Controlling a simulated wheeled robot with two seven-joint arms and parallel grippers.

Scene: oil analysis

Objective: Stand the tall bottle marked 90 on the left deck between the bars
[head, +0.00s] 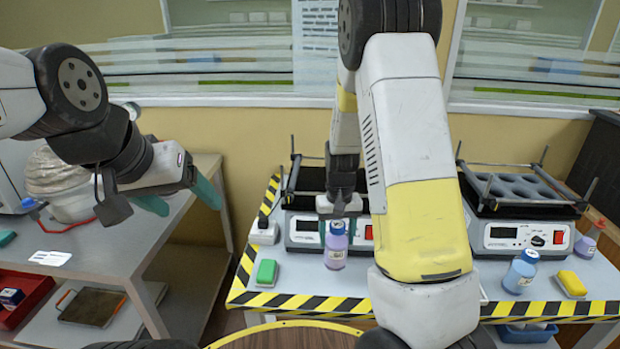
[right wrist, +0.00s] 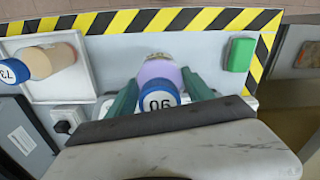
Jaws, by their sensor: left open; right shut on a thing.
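The tall bottle marked 90 (head: 336,251) has a blue cap and a purple body. It looks upright in front of the left shaker, and I cannot tell whether it touches the table. My right gripper (head: 338,230) comes from above and is shut on it. In the right wrist view the marked cap (right wrist: 159,95) sits between the green fingers. The left deck (head: 311,179) is the dark top of the left shaker, with metal bars (head: 293,160) at its side; my right arm hides much of it. My left gripper (head: 182,200) is open and empty, left of the worktable.
A right shaker (head: 520,232) carries a grey holed rack. A blue bottle (head: 520,271), a purple bottle (head: 587,243), a yellow block (head: 571,284) and a green block (head: 266,272) stand around. A tan bottle marked 73 (right wrist: 48,61) is on a white tray (right wrist: 86,80).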

